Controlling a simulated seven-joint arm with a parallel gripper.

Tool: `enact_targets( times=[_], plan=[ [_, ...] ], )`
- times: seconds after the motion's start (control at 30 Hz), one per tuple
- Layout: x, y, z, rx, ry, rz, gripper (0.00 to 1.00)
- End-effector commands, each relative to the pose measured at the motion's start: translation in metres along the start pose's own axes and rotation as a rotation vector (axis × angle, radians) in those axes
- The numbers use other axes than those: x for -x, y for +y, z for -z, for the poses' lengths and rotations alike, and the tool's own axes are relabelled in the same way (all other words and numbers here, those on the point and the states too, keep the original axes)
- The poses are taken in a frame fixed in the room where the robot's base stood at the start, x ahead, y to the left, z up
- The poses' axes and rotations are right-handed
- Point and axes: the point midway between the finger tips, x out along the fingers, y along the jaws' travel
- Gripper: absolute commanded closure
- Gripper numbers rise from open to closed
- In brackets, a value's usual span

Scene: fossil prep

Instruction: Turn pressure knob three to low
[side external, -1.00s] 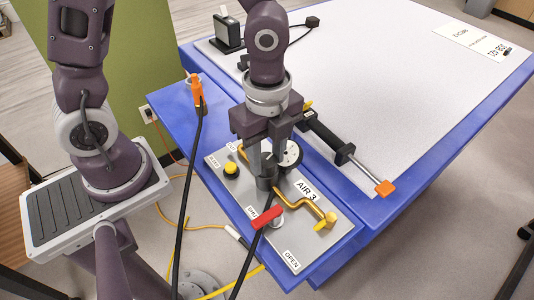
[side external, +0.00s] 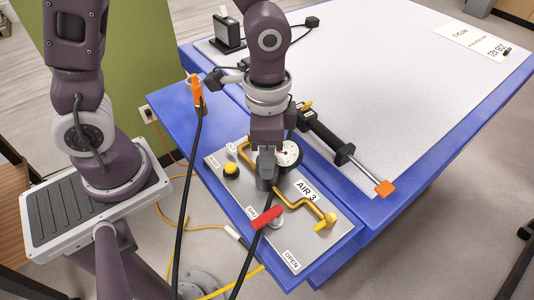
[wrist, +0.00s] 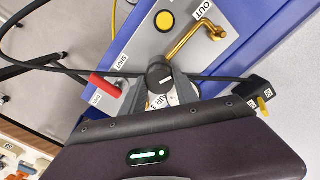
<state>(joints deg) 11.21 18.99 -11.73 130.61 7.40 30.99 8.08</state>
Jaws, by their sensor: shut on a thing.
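The grey panel labelled AIR 3 (side external: 291,246) lies on the blue ledge of the table. Its dark pressure knob (side external: 265,185) stands among gold pipework and is partly hidden by my fingers. In the wrist view the black round knob (wrist: 159,75) shows a short white mark on its top. My gripper (side external: 266,172) points down over the panel and is shut on the knob, with a finger on either side in the wrist view (wrist: 161,86). The knob's low marking cannot be read.
A red lever (side external: 267,217), a yellow button (side external: 231,170), a round white gauge (side external: 289,153) and a yellow-handled valve (side external: 326,220) crowd around the knob. A black hose (side external: 250,254) passes close by.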

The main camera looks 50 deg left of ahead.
Motion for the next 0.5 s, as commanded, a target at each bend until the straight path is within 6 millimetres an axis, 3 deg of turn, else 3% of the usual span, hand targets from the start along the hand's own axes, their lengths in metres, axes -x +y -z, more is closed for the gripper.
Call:
enact_targets(
  times=[0.5],
  plan=[
    [0.0006,-0.0002,0.0010,0.481,0.004,0.000,1.00]
  ],
)
